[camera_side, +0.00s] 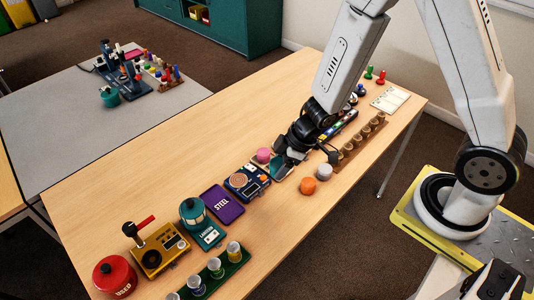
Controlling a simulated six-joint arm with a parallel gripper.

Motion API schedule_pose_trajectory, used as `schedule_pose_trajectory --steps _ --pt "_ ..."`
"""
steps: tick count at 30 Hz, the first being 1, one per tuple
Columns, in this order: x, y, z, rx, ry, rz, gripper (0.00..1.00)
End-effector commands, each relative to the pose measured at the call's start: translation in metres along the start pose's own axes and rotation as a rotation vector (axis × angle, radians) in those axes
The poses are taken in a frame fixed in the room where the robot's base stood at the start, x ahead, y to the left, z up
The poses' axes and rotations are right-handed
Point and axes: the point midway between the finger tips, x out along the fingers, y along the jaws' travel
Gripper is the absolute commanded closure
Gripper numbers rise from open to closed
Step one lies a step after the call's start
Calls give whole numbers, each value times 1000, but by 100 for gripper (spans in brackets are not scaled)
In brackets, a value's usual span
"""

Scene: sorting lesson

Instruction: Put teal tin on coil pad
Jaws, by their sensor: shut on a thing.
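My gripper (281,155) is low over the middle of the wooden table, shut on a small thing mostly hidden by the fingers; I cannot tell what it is. A flat teal piece shows just below the fingertips. A blue device with a round copper-coloured coil pad (238,180) on top sits left of my gripper, and nothing covers the coil. A teal lidded thing (193,211) stands on a teal plate with lettering, farther left; I cannot tell if it is the teal tin.
A pink round thing (263,155) is close beside my gripper. An orange ball (308,186) and a grey round thing (324,171) lie to the right. A purple plate (222,204), yellow device (160,252), red tin (115,276) and green rack (234,268) fill the near end. The back left of the table is clear.

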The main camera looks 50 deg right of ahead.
Motion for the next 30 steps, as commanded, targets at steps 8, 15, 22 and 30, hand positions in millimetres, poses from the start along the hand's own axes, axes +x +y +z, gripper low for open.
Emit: schedule_pose_trajectory --steps 8,15,22,30 --pt "1 0 0 25 -1 10 100" --pt "8 6 -4 23 -1 9 100" --pt "28 22 -18 21 -1 9 100" --pt "55 44 -37 21 -1 8 100"
